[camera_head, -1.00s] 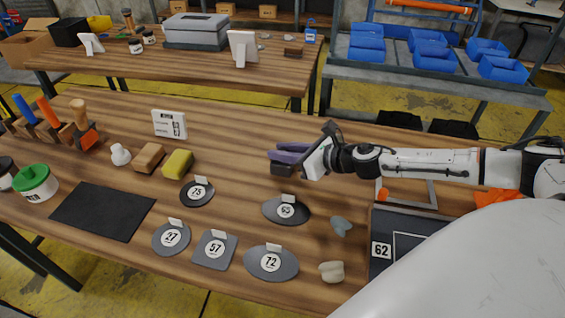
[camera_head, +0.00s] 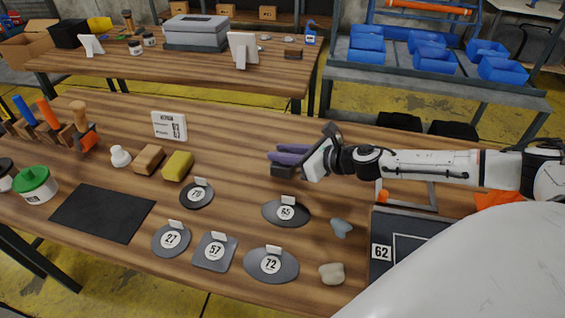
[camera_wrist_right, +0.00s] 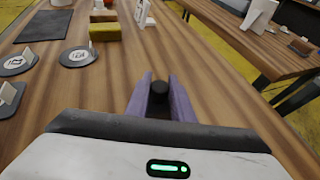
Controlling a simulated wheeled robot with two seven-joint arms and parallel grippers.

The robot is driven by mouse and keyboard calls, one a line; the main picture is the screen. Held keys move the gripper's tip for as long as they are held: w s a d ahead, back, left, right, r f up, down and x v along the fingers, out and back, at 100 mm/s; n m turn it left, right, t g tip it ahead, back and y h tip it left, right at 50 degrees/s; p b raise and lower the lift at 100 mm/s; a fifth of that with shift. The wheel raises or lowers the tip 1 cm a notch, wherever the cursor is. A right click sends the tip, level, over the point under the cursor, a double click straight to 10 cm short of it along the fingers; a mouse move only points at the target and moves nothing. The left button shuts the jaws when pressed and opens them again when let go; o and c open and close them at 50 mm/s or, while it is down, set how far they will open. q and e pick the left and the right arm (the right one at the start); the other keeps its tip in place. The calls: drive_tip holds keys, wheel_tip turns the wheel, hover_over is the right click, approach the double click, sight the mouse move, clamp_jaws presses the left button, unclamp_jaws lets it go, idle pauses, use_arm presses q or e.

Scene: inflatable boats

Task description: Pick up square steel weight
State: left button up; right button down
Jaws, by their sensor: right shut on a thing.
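The square steel weight (camera_head: 222,240), a grey plate with rounded corners labelled 57 and a small white tag, lies flat near the table's front edge. My right gripper (camera_head: 277,160) is above the table, behind and to the right of the square weight and apart from it. My left gripper is not in view.
Round grey weights 27 (camera_head: 158,243), 72 (camera_head: 257,276), 65 (camera_head: 273,213) and another dark disc (camera_head: 185,199) lie around the square weight. A black mat (camera_head: 102,212) is left. Two stones (camera_head: 341,228) and a tray marked 62 (camera_head: 376,270) are right. The wood behind the weights is mostly clear.

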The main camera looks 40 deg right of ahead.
drive_tip(key=shift+w+r, duration=0.1)
drive_tip(key=shift+r, duration=0.25)
